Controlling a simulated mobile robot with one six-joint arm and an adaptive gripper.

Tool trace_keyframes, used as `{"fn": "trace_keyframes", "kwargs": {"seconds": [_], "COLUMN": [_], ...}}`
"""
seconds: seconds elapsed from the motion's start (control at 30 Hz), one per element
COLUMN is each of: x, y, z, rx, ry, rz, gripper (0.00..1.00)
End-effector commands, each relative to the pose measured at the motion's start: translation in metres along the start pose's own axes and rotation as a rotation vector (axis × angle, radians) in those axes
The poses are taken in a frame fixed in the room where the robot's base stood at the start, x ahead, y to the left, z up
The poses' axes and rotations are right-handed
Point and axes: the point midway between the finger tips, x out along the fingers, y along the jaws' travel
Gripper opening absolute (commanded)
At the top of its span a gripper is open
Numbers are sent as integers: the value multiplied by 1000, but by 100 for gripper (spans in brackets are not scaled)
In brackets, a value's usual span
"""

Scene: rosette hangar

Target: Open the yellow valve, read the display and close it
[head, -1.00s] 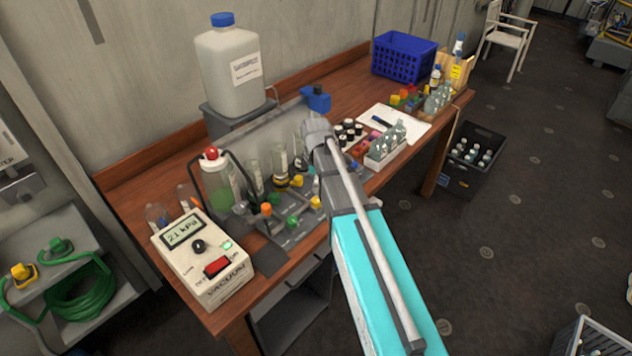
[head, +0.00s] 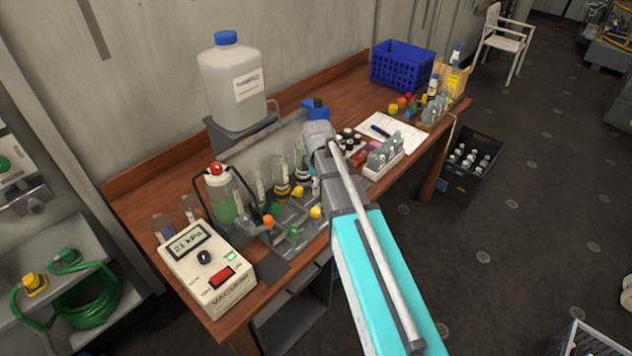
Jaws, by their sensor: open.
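Two yellow valve knobs show on the grey glassware rack on the bench: the nearer yellow valve (head: 316,212) and another yellow knob (head: 298,193) by the dark-banded bottle. I cannot tell their open or shut position. The white vacuum unit (head: 212,283) stands at the bench's near left; its display (head: 188,243) reads 21 kPa. It has a black knob, a red switch and a lit green lamp. My arm reaches over the rack's right side; my gripper's jaws are hidden behind it.
A green-liquid bottle (head: 222,195) and orange knob (head: 268,222) are close to the valves. A large jug (head: 232,85) stands behind on a grey stand. A white vial rack (head: 377,165) and blue basket (head: 402,66) are farther right.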

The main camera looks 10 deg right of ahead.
Motion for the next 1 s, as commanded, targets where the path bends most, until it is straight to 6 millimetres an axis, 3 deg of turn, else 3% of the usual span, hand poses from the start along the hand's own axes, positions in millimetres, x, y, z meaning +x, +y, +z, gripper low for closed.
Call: {"fn": "trace_keyframes", "kwargs": {"seconds": [1.0], "x": [71], "y": [-77], "z": [31], "rx": [673], "ry": [0], "rz": [0], "gripper": [82]}}
